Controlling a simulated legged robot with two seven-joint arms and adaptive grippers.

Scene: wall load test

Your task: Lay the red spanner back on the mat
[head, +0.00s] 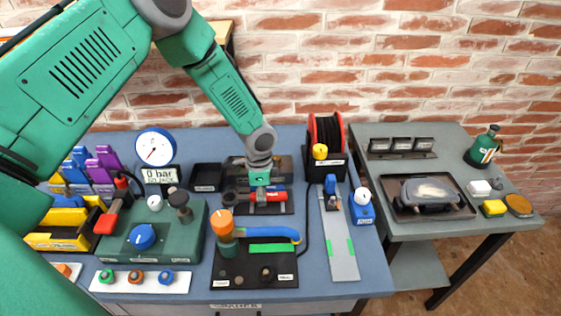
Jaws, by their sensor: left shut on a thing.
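My left gripper (260,186) points down at the middle of the blue bench, behind the orange-capped fitting. It is shut on the red spanner (274,196), which shows as a short red piece at the fingertips. The spanner is right over a dark mat (283,209) with a white label. I cannot tell whether it touches the mat. A blue piece shows close beside the red one. The fingers hide part of the spanner. My right gripper is not in view.
A black mat with an orange-capped fitting (222,225) and blue hose stands in front. A pressure gauge (155,147) and empty black tray (207,177) are left. A hose reel (326,135) and grey rail (339,240) are right. A grey side table (440,220) stands farther right.

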